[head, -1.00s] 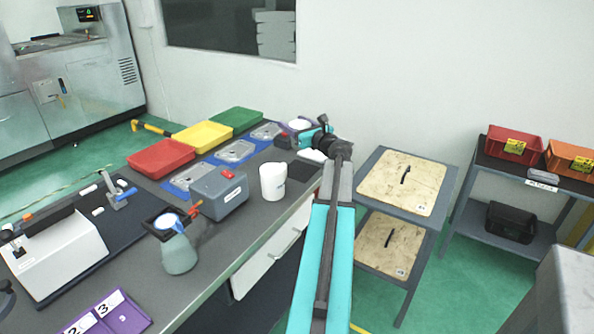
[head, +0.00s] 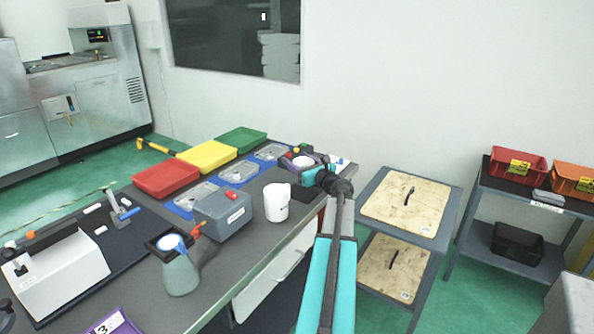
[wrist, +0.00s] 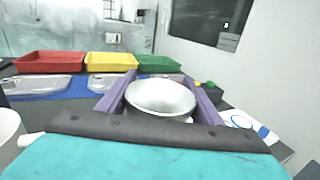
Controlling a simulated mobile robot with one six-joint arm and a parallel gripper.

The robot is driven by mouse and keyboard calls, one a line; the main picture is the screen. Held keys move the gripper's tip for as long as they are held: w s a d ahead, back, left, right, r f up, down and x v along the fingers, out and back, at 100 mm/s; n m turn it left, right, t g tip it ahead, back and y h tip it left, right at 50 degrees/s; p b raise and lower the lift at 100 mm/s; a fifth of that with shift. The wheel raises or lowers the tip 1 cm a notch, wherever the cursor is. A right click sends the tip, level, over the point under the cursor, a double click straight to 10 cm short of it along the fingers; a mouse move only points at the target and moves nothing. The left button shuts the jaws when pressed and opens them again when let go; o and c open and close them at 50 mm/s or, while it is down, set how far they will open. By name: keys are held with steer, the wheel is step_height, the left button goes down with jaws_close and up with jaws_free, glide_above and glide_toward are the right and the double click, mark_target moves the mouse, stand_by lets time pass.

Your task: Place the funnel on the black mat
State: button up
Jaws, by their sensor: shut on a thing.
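The funnel (wrist: 160,97), a pale metallic bowl shape, is between the purple jaws (wrist: 160,104) of my gripper in the wrist view. It shows as a white round top in the head view (head: 303,161), with my gripper (head: 302,163) shut on it at the far right end of the bench. The funnel's lower part is hidden. How high the funnel is above the bench I cannot tell.
Red (head: 166,178), yellow (head: 207,156) and green (head: 240,140) trays line the back. Coloured knobs (head: 296,150) sit behind my gripper. The bench's front edge is close.

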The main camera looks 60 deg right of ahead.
steer(key=shift+f, duration=0.1)
steer(key=shift+f, duration=1.75)
steer(key=shift+f, duration=0.15)
steer(key=o, duration=1.1)
steer(key=shift+b+v, duration=0.65)
steer(key=shift+v, duration=5.4)
